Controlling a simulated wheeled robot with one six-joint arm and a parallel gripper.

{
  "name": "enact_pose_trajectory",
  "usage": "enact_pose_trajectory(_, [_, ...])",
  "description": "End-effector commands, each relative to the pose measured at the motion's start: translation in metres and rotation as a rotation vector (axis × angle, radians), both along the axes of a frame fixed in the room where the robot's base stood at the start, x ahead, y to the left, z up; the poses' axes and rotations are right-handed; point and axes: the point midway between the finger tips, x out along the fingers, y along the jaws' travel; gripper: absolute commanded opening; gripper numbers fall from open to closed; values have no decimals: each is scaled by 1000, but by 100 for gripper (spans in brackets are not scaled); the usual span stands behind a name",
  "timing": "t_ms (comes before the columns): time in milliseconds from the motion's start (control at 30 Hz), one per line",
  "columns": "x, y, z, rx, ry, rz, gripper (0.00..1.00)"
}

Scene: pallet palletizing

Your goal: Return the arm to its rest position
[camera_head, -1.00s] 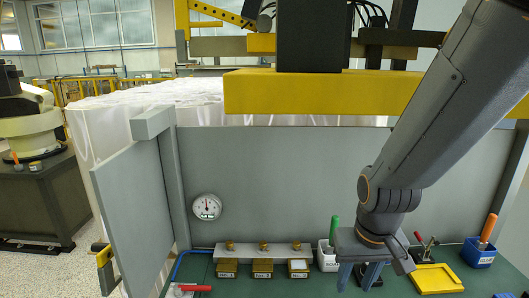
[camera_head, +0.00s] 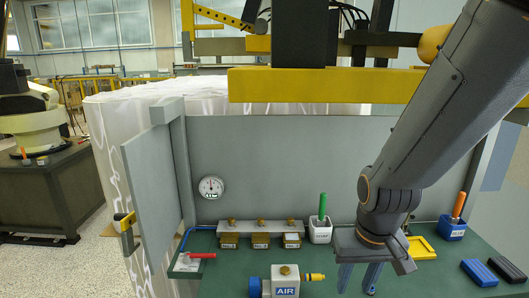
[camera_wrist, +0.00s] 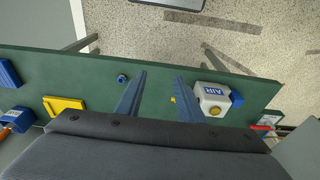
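My gripper (camera_head: 359,277) hangs over the green worktop (camera_head: 225,268), its two blue fingers apart with nothing seen between them. In the wrist view the fingers (camera_wrist: 158,97) are also spread and empty above the green worktop (camera_wrist: 90,70). My arm comes down from the upper right in the head view, with its wrist in front of the grey back panel.
A white and blue AIR unit (camera_head: 284,281) stands left of my gripper. Behind are brass valves (camera_head: 261,238), a white cup with a green handle (camera_head: 320,230), a yellow tray (camera_head: 422,247) and a blue cup (camera_head: 452,228). A yellow beam (camera_head: 320,84) crosses above.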

Motion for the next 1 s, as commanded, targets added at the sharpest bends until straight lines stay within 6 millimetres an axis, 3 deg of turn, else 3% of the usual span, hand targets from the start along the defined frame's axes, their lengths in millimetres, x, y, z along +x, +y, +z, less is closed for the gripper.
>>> enact_pose_trajectory(433, [1, 0, -46, 0, 44, 3, 35])
enact_pose_trajectory(733, [1, 0, -98, -2, 102, 7, 35])
enact_pose_trajectory(1000, [1, 0, -104, -2, 110, 7, 35])
